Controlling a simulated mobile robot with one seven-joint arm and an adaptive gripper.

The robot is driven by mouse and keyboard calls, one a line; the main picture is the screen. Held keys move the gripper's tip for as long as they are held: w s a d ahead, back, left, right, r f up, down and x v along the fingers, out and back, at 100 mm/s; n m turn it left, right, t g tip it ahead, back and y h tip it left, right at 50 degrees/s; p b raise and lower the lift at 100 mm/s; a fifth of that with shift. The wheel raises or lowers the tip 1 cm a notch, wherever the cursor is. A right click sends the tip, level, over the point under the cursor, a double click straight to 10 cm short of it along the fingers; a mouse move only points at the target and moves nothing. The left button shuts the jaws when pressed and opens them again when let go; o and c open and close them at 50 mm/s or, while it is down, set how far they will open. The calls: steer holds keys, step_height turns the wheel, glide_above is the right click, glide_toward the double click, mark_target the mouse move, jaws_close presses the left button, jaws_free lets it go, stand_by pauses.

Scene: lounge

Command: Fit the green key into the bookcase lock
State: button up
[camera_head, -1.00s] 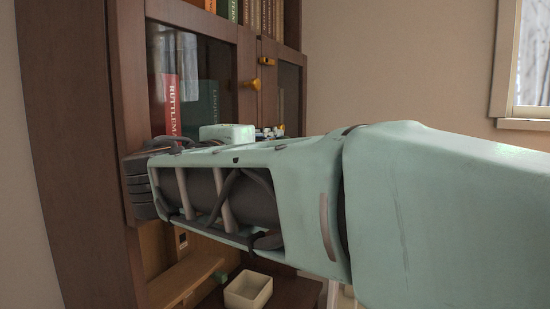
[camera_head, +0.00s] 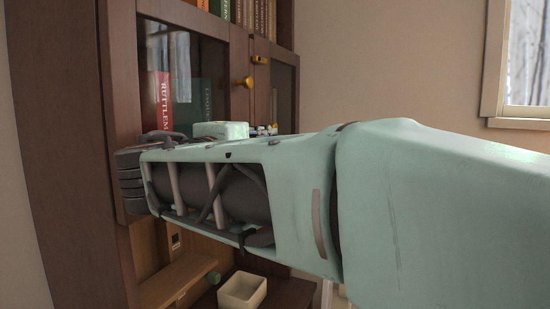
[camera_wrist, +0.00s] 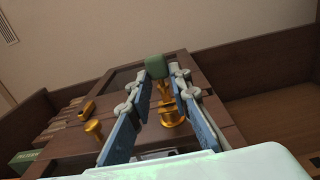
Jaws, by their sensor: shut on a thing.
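The green key's head (camera_wrist: 156,66) is between the fingertips of my gripper (camera_wrist: 161,72) in the wrist view. My gripper is shut on it. A gold-coloured shank shows just below the head. The brass lock (camera_wrist: 171,114) lies behind it on the brown wooden bookcase door, between my fingers. I cannot tell whether the shank touches or enters the lock. In the head view my arm reaches left across the bookcase (camera_head: 62,120), and my fingers, the key and the lock are hidden behind it.
Glass doors with a brass knob (camera_head: 247,82) and a brass latch (camera_head: 260,60) front the bookcase, with books inside. Below my arm are a cream box (camera_head: 242,290) and a small green object (camera_head: 214,277) on a shelf. A window (camera_head: 527,60) is at right.

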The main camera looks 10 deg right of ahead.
steer(key=shift+w+a, duration=0.35)
steer(key=shift+a, duration=0.45)
jaws_close()
steer(key=shift+s+d+r, duration=0.2)
steer(key=shift+s+d, duration=0.05)
steer(key=shift+s, duration=0.05)
steer(key=shift+w+f+b, duration=0.15)
steer(key=shift+f+b, duration=0.2)
steer(key=shift+b, duration=0.05)
steer(key=shift+d, duration=0.25)
steer(key=shift+s+r+b, duration=0.15)
steer(key=shift+s+b, duration=0.1)
steer(key=shift+b, duration=0.2)
